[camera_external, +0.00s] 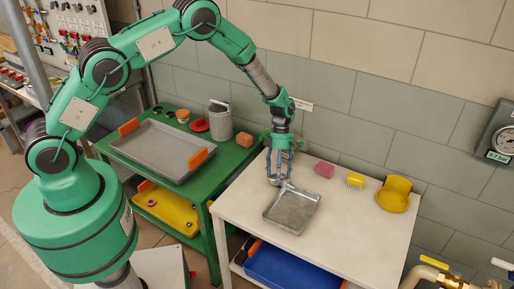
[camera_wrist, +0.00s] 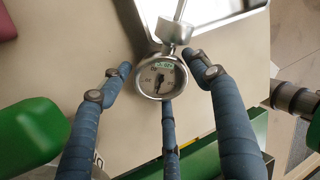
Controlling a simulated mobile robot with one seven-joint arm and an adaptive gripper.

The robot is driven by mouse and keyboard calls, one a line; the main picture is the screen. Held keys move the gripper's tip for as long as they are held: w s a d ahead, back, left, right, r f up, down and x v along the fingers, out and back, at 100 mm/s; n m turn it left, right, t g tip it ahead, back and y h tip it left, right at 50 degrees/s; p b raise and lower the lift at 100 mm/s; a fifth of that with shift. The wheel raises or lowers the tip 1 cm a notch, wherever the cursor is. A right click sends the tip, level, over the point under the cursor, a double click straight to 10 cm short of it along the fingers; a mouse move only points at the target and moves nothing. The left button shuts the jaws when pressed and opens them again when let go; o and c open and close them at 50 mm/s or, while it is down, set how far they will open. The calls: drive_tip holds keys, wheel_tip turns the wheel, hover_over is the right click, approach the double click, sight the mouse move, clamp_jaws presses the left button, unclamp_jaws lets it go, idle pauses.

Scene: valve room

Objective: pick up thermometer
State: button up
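The thermometer has a round dial with a silver rim (camera_wrist: 160,77) and a thin metal stem (camera_wrist: 180,12) pointing away toward the grey metal tray in the wrist view. My gripper (camera_external: 279,178) points down over the white table. In the wrist view its three blue-grey fingers (camera_wrist: 163,85) are spread around the dial, one on the left, one on the right and one below. Small gaps show beside the dial at left and right; contact with the lower finger cannot be told.
The grey metal tray (camera_external: 274,217) lies on the white table (camera_external: 342,222). A pink block (camera_external: 325,170), a yellow brush (camera_external: 355,180) and a yellow dustpan (camera_external: 393,198) lie to the right. A green cart (camera_external: 130,160) with a large grey tray stands left. The table's right front is clear.

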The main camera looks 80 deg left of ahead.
drive_tip(key=c, duration=0.7)
drive_tip(key=shift+r, duration=0.15)
drive_tip(key=shift+r, duration=0.5)
drive_tip(key=shift+s+d+r+p, duration=0.1)
drive_tip(key=shift+s+r+p, duration=0.15)
drive_tip(key=shift+r, duration=0.4)
drive_tip(key=shift+s+r+p, duration=0.1)
drive_tip(key=shift+s+r, duration=0.1)
drive_tip(key=shift+r, duration=0.4)
drive_tip(key=s+d, duration=0.1)
drive_tip(key=s, duration=0.4)
drive_tip(key=s+d+r, duration=0.1)
drive_tip(key=s, duration=0.4)
drive_tip(key=s+d+p, duration=0.1)
drive_tip(key=s, duration=0.3)
drive_tip(key=shift+s+r, duration=0.15)
drive_tip(key=shift+s, duration=0.25)
